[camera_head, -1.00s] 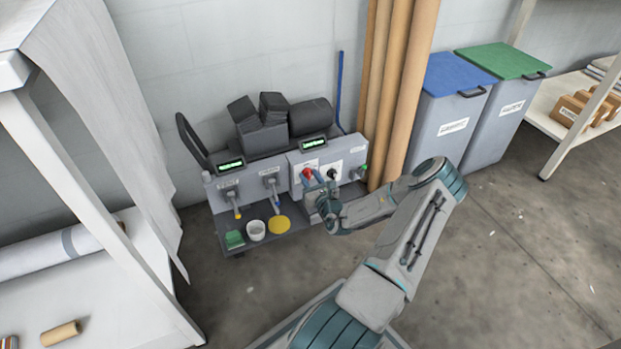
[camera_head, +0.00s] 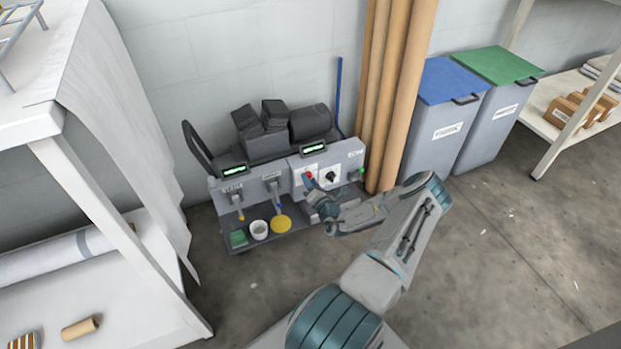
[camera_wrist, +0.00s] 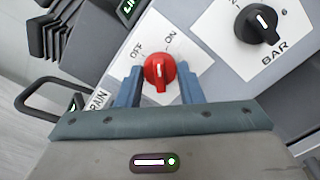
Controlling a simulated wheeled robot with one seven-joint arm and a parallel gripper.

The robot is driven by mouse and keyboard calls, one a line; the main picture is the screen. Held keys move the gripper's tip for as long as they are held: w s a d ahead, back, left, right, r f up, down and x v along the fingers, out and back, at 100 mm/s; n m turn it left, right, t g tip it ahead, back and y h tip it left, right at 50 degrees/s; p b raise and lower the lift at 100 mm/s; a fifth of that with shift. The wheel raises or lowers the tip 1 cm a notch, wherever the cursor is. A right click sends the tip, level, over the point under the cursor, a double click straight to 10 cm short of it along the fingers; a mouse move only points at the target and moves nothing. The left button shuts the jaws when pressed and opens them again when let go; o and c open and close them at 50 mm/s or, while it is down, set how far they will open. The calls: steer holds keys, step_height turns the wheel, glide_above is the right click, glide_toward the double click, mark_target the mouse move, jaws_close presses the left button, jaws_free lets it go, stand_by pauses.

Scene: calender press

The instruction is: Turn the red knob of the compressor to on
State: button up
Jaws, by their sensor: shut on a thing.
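The compressor (camera_head: 232,194) is a grey unit with a sloped front panel against the wall. Its red knob (camera_wrist: 160,72) sits on a white plate marked OFF and ON in the wrist view. The knob also shows in the head view (camera_head: 309,174), partly hidden by my gripper (camera_head: 314,186). In the wrist view the blue-grey fingers of my gripper (camera_wrist: 160,80) stand on both sides of the knob, shut on it. The knob's white mark runs roughly up and down in that picture; I cannot tell clearly which label it points to.
A black knob (camera_wrist: 257,25) marked BAR is beside the red one. A white cup (camera_head: 259,230) and a yellow disc (camera_head: 281,224) are on the compressor's lower ledge. Tall brown tubes (camera_head: 396,100) stand close at right, then bins (camera_head: 436,130). A white table (camera_head: 85,190) is at left.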

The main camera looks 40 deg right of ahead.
steer(key=shift+m+p, duration=0.6)
steer(key=shift+m, duration=1.6)
steer(key=o, duration=1)
steer(key=p+v, duration=0.4)
steer(key=v, duration=1)
steer(key=shift+w, duration=0.1)
